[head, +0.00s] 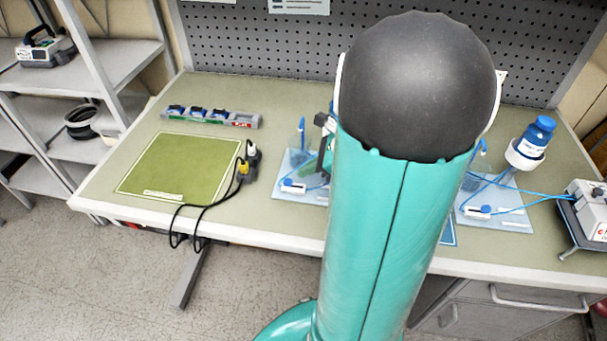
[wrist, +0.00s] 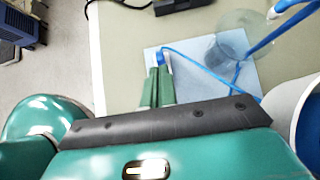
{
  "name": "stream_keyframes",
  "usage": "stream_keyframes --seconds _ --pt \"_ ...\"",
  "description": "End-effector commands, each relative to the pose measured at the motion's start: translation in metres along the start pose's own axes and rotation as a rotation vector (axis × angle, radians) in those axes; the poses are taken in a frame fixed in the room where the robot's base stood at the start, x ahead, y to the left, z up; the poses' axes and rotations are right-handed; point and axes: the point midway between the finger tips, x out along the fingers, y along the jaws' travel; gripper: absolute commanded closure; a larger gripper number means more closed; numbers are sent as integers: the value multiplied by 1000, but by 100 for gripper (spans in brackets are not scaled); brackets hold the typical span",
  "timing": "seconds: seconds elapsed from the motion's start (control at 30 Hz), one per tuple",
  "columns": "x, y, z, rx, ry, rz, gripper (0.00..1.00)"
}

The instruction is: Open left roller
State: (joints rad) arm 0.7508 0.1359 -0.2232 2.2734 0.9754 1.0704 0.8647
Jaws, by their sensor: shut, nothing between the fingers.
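The left roller clamp (head: 292,187) is a small white body with a blue part, lying on the left pale blue plate (head: 283,171) near the front of the bench. The clamp also shows in the wrist view (wrist: 163,56), just beyond the tips of my gripper (wrist: 158,72). My two green fingers are close together and empty, pointing at the clamp. I cannot tell whether they touch it. The fingers hide part of the clamp, and my arm covers the right side of the left plate in the head view. A blue tube (wrist: 200,66) runs from the clamp.
A clear beaker (head: 299,152) stands behind the clamp. Left are a green mat (head: 185,165), black plugs with cables (head: 249,160) and a grey rack (head: 212,117).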

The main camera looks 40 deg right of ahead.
Motion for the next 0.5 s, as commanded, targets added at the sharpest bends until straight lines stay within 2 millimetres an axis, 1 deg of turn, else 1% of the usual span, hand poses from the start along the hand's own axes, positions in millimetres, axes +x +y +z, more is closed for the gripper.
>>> stream_keyframes --seconds 0.3,0.4,0.5 --pt "-60 -2 2 -2 0 -4 100" --pt "-77 -3 3 -1 1 -3 100" --pt "-90 -3 3 0 0 -3 100"
